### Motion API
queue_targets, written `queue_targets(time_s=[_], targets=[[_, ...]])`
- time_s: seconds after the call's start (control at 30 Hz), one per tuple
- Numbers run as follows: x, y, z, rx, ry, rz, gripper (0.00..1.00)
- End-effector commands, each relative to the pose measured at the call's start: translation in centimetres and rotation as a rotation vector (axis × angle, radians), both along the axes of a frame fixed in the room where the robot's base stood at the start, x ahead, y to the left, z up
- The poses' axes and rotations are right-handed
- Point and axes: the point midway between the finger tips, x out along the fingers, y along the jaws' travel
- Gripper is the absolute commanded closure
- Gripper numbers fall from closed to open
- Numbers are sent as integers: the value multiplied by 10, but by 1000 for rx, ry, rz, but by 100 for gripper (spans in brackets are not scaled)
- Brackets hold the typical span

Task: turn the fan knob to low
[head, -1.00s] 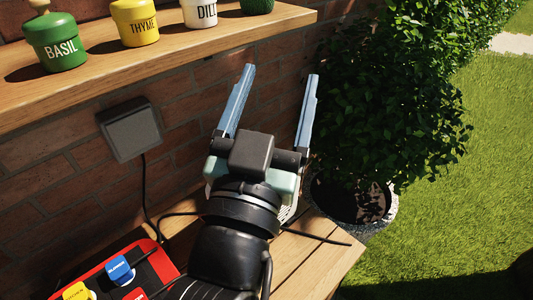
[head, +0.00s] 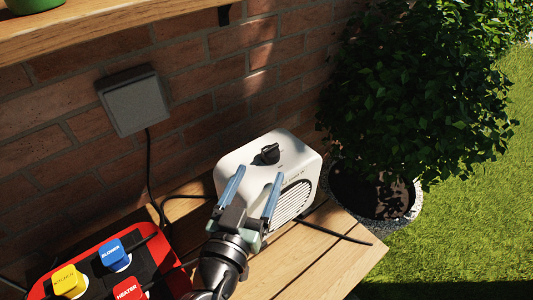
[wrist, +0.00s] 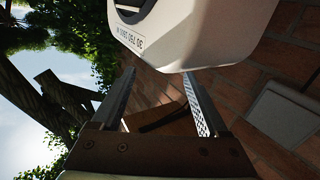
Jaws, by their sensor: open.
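The fan (head: 228,170) is a white box with rounded edges and a side grille, standing on the wooden table by the brick wall. Its black knob (head: 270,153) is on the top face; the marks around it are too small to read. My gripper (head: 255,187) is open and empty, in front of the fan and short of the knob in the head view. In the wrist view the fan's white body (wrist: 215,35) fills the top, beyond the open fingers (wrist: 160,92).
A red power strip (head: 100,262) with blue, yellow and red labelled plugs lies at lower left. A grey wall socket box (head: 135,100) has a hanging cord. A wooden shelf (head: 100,25) is above. A potted bush (head: 415,100) stands right of the table.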

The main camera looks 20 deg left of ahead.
Motion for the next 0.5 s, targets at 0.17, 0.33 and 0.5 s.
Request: queue_targets(time_s=[0.17, 0.33, 0.5], targets=[[33, -1, 2, 0, -1, -3, 23], [50, 0, 1, 1, -1, 0, 23], [56, 0, 0, 1, 0, -1, 23]])
